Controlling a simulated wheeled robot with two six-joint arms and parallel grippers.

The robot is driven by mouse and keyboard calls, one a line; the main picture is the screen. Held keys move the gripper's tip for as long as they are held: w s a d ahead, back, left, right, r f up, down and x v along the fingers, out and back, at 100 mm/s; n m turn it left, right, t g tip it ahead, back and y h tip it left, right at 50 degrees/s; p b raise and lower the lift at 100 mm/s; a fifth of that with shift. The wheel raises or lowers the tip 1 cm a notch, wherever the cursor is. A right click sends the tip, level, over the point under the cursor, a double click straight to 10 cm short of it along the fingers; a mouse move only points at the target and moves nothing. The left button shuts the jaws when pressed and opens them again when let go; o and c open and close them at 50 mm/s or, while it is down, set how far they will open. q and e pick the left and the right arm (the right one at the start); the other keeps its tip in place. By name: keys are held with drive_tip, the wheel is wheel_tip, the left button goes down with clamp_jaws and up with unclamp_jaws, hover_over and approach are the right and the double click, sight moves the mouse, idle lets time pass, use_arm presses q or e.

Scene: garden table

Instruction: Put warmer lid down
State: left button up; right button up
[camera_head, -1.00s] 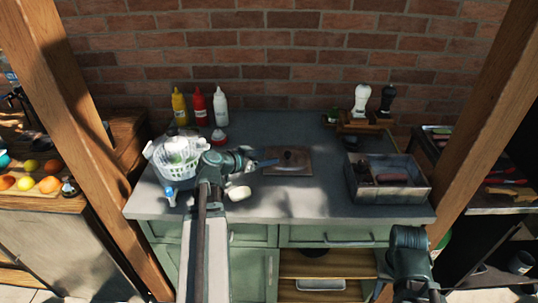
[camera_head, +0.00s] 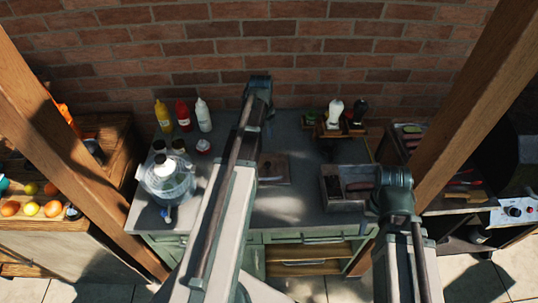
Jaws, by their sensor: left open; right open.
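A flat brown lid (camera_head: 280,167) with a dark knob lies on the grey counter, partly behind my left arm. I take it for the warmer lid. The open grey metal box (camera_head: 345,203), probably the warmer, stands to its right with a dark reddish item inside. My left arm reaches over the counter towards the wall. Its gripper is mostly hidden behind the arm; a bluish fingertip (camera_head: 270,178) seems to show at the lid's near edge, and I cannot see whether it touches. My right arm is bent beside the box; its gripper is hidden behind the arm.
A clear round container (camera_head: 166,182) stands at the counter's left, with yellow (camera_head: 163,117), red (camera_head: 183,116) and white (camera_head: 203,115) bottles behind it. A shaker rack (camera_head: 338,128) is at the back right. Wooden posts flank the counter. Bare counter lies before the lid.

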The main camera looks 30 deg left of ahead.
use_arm(q)
drive_tip(key=b, duration=0.9)
hover_over(268, 163)
drive_tip(key=a, duration=0.1)
drive_tip(key=f, duration=0.8)
drive_tip(key=shift+s+f, duration=0.15)
drive_tip(key=shift+s, duration=0.15)
drive_tip(key=f+b, duration=0.3)
drive_tip(key=d+f+b, duration=0.1)
drive_tip(key=f+b, duration=0.1)
drive_tip(key=shift+w+f, duration=0.1)
drive_tip(key=shift+w, duration=0.15)
drive_tip(key=shift+c, duration=0.3)
clamp_jaws()
